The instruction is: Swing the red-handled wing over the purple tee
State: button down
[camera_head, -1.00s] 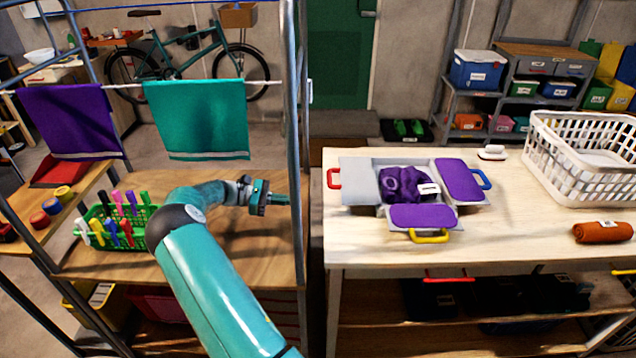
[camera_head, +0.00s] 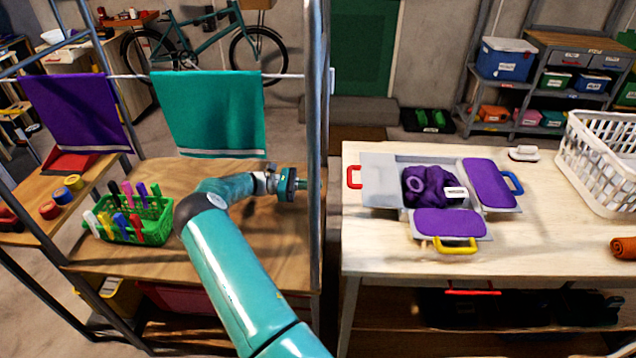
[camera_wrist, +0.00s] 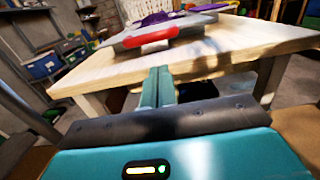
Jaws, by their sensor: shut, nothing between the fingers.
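The folding board lies on the pale table. Its grey wing with the red handle (camera_head: 354,176) lies flat at the left, and the handle also shows ahead in the wrist view (camera_wrist: 149,46). The purple tee (camera_head: 428,186) is bunched on the board's middle, with a white tag on it. The purple-padded wing with the blue handle (camera_head: 490,184) is at the right, and the purple-padded wing with the yellow handle (camera_head: 447,224) is at the front. My gripper (camera_head: 303,184) is shut and empty, left of the table and apart from the red handle. Its fingers (camera_wrist: 158,86) point toward the table edge.
A grey rack post (camera_head: 316,120) stands close beside my gripper. A green basket of markers (camera_head: 130,232) sits on the left wooden bench. A white laundry basket (camera_head: 605,160), a brush (camera_head: 523,154) and an orange roll (camera_head: 625,247) are on the table's right.

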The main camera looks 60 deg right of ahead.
jog(key=x, duration=0.8)
jog(key=shift+w+r, duration=0.1)
jog(key=shift+r, duration=0.15)
